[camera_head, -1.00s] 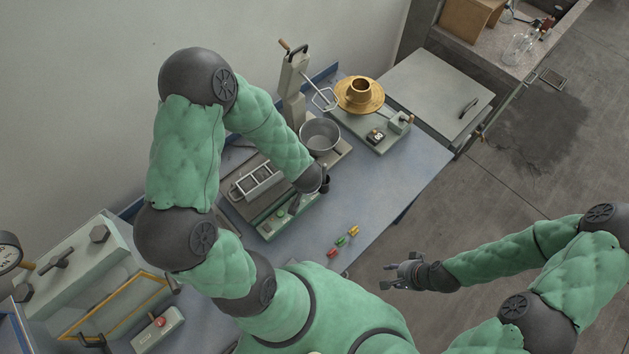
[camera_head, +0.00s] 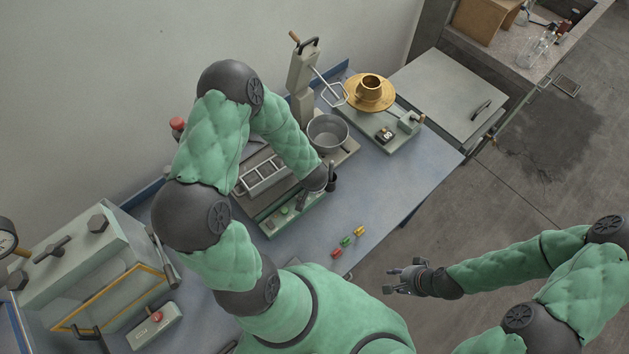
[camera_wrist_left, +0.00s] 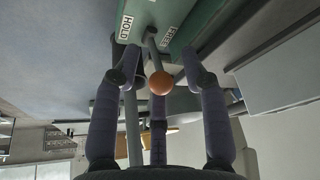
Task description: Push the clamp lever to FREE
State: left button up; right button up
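The clamp lever shows in the left wrist view as a thin rod with an orange ball knob (camera_wrist_left: 161,83). It rises from a green panel (camera_wrist_left: 188,36) with a HOLD label (camera_wrist_left: 125,27) and a FREE label (camera_wrist_left: 168,38); the rod's base is between the labels. My left gripper (camera_wrist_left: 158,82) has its fingers spread around the knob, with gaps visible at the sides; contact with the finger behind is unclear. In the head view, the green panel (camera_head: 268,228) is below my left wrist, which hides the lever. My right gripper (camera_head: 392,281) is open and empty, off the bench's front edge.
A grey pot (camera_head: 328,133) and a brass cup on a plate (camera_head: 369,92) stand beyond the left wrist. Small red, green and yellow pieces (camera_head: 347,241) lie near the front edge. A large box with a yellow-edged window (camera_head: 95,275) stands at left.

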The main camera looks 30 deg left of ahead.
pick_arm(q)
grip_shut()
jog(key=h+p, duration=0.1)
jog(key=p, duration=0.1)
jog(key=a+h+p, duration=0.1)
jog(key=p, duration=0.1)
jog(key=shift+w+a+r+g+h, duration=0.1)
jog(key=shift+w+a+g+h, duration=0.1)
jog(key=shift+g+h, duration=0.1)
jog(key=shift+a+f+n+g+h+p, duration=0.2)
jog(key=shift+f+n+g+h+p, duration=0.15)
jog(key=shift+h+p, duration=0.45)
